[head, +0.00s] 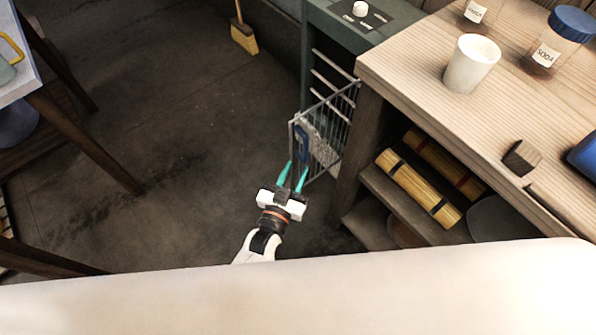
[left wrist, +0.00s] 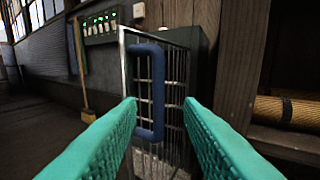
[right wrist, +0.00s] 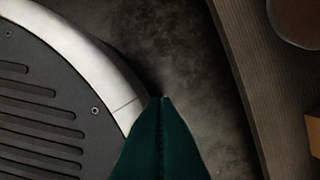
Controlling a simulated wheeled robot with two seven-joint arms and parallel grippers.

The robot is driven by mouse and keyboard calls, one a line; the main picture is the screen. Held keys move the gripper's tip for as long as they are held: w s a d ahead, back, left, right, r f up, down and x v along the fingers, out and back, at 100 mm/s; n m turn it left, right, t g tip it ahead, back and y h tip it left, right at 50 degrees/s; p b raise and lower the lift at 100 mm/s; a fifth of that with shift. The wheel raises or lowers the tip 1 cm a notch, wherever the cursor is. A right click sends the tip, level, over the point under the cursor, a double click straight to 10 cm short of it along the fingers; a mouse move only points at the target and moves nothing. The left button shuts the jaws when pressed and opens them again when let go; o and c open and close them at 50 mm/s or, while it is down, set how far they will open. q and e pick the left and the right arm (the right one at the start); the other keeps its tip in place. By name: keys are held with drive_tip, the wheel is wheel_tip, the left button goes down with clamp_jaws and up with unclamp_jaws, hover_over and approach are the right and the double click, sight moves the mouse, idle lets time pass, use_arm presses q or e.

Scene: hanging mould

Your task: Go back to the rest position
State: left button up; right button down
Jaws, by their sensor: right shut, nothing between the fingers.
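My left gripper (head: 293,168) is open in front of an open wire-grid door with a blue handle (head: 301,143). In the left wrist view its teal fingers (left wrist: 160,106) are spread apart, with the blue upright handle (left wrist: 158,85) seen ahead between the tips. I cannot tell whether the fingers touch the handle. The wire door (left wrist: 175,120) stands swung out from a dark green cabinet. My right gripper (right wrist: 163,100) is shut and empty, pointing down over the dark floor; it is hidden in the head view.
The green cabinet (head: 318,30) adjoins the wooden workbench (head: 430,70), which bears a white cup (head: 471,63), jars and a dark block (head: 521,156). Bamboo bundles (head: 420,187) lie on its shelf. A broom (head: 243,38) stands behind. Open floor (head: 170,130) lies to the left.

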use_arm(q)
drive_tip(key=shift+w+f, duration=0.15)
drive_tip(key=shift+w, duration=0.05)
use_arm(e)
drive_tip(key=shift+w, duration=0.15)
